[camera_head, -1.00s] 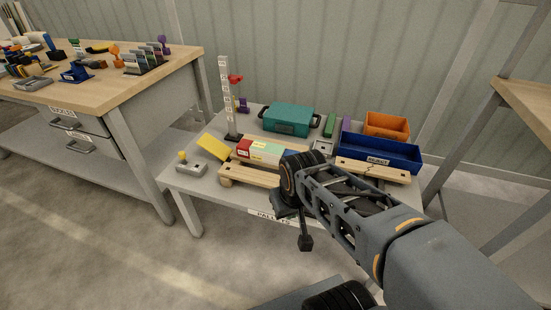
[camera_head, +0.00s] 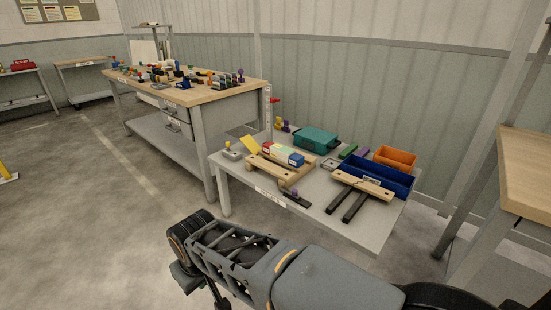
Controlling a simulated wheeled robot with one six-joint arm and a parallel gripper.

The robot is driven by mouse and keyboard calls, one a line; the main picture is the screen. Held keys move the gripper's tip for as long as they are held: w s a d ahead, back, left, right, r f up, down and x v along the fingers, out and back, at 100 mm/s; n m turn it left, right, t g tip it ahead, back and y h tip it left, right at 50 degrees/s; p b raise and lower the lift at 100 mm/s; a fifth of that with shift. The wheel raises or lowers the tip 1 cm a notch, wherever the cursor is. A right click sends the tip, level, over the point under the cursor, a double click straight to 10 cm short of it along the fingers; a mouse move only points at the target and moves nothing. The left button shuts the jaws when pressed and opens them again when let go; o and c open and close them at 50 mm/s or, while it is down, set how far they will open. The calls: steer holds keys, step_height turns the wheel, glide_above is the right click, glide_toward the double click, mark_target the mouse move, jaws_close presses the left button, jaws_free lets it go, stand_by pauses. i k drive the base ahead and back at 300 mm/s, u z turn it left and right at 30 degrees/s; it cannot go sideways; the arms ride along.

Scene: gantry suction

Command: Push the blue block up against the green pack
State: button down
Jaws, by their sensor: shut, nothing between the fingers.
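The blue block (camera_head: 297,159) is at the right end of a row of coloured packs on a small wooden pallet on the low grey table. The light green pack (camera_head: 281,153) seems to be in the middle of that row; at this size its edges blur into its neighbours. I cannot tell whether a gap separates it from the blue block. My gripper (camera_head: 221,300) is shut and empty, low in the picture beneath my wrist and cut by the bottom edge. It hangs in front of the table, to the left and well clear of the packs.
The pallet (camera_head: 265,166) stands near the grey table's (camera_head: 362,237) front left. A blue tray (camera_head: 388,180), an orange bin (camera_head: 396,157), a wooden board on dark rails and a teal case (camera_head: 317,139) share the table. A workbench (camera_head: 215,92) stands behind left. Open floor lies left.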

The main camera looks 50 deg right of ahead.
mark_target(296, 160)
steer(key=i, duration=1.1)
steer(key=z, duration=0.6)
steer(key=i, duration=1.05)
steer(key=z, duration=1.5)
steer(key=i, duration=0.6)
steer(key=z, duration=0.65)
